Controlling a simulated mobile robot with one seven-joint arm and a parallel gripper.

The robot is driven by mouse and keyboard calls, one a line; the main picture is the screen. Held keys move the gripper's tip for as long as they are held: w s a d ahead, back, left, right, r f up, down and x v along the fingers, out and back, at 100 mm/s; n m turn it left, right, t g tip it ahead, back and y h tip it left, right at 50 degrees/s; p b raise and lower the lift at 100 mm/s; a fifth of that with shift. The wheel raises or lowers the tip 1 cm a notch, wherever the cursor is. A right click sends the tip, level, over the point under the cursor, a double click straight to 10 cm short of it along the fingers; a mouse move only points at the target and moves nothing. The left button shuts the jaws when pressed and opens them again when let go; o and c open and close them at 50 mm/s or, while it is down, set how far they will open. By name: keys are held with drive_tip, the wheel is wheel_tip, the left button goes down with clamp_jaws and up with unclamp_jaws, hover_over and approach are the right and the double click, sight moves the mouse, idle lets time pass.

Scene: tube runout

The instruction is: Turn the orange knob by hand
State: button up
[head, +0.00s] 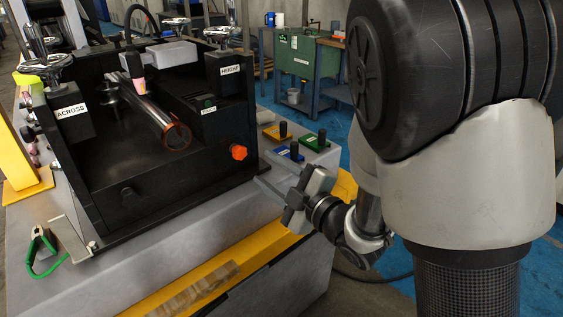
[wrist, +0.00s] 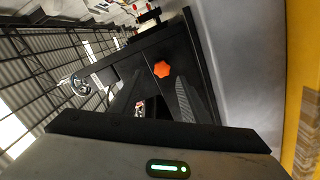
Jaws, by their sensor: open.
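The orange knob (head: 238,152) sits on the lower right of the black machine's front face in the head view. In the wrist view the knob (wrist: 162,69) shows as an orange polygon beyond the fingertips, near the middle. My gripper (head: 275,185) is to the right of and a little below the knob in the head view, apart from it. In the wrist view the two dark fingers (wrist: 158,90) stand apart with nothing between them. The fingertips are hard to make out in the head view.
The black machine (head: 150,185) carries a metal tube (head: 155,117) and several handwheels. A grey block with blue, yellow and green plates (head: 310,141) stands right of it, close to my gripper. The grey bench front (head: 195,235) is clear.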

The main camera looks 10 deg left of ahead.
sight(241, 154)
drive_tip(key=shift+n+y, duration=0.3)
drive_tip(key=shift+s+f+x, duration=0.1)
drive_tip(key=shift+x, duration=1.9)
drive_tip(key=shift+s+f+x, duration=0.1)
drive_tip(key=shift+x, duration=1.9)
drive_tip(key=shift+a, duration=0.3)
drive_tip(key=c, duration=0.8)
